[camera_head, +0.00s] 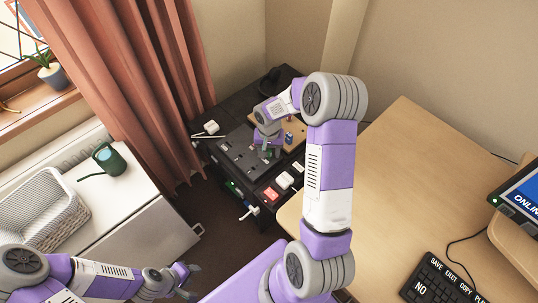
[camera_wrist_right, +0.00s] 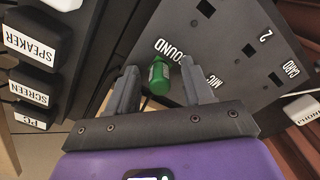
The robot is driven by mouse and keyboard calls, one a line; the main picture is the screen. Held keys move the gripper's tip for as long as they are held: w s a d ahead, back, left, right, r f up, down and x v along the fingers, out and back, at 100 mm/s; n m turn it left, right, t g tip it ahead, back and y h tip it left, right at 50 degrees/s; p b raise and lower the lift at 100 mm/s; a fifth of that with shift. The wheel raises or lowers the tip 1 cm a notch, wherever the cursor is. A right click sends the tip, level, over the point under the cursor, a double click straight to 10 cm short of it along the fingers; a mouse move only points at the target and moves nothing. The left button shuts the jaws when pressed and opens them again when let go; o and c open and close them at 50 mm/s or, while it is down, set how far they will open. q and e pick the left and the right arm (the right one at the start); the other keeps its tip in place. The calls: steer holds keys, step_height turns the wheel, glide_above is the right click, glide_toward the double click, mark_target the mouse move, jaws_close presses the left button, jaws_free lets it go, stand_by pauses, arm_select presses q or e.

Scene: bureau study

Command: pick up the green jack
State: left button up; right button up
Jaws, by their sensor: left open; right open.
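The green jack (camera_wrist_right: 158,77) is a small green cylinder at the dark panel (camera_wrist_right: 228,50), beside the SOUND label. I cannot tell whether it is seated in a socket. My right gripper (camera_wrist_right: 158,68) is open, with one finger on each side of the jack; no clear contact shows. In the head view my right gripper (camera_head: 267,150) is over the dark panel (camera_head: 238,158) on the black desk unit, and the arm hides part of it. My left gripper (camera_head: 188,280) is open and empty, low beside the white cabinet.
Blocks labelled SPEAKER (camera_wrist_right: 30,45), SCREEN (camera_wrist_right: 32,88) and PC (camera_wrist_right: 30,117) stand beside the panel. A red block (camera_head: 270,194) and white plugs (camera_head: 284,180) lie at the unit's front. A wooden desk (camera_head: 425,165) stands right; the white cabinet (camera_head: 135,205) with a green watering can (camera_head: 108,160) stands left.

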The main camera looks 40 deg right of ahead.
jaws_close()
steer(key=shift+r, duration=0.1)
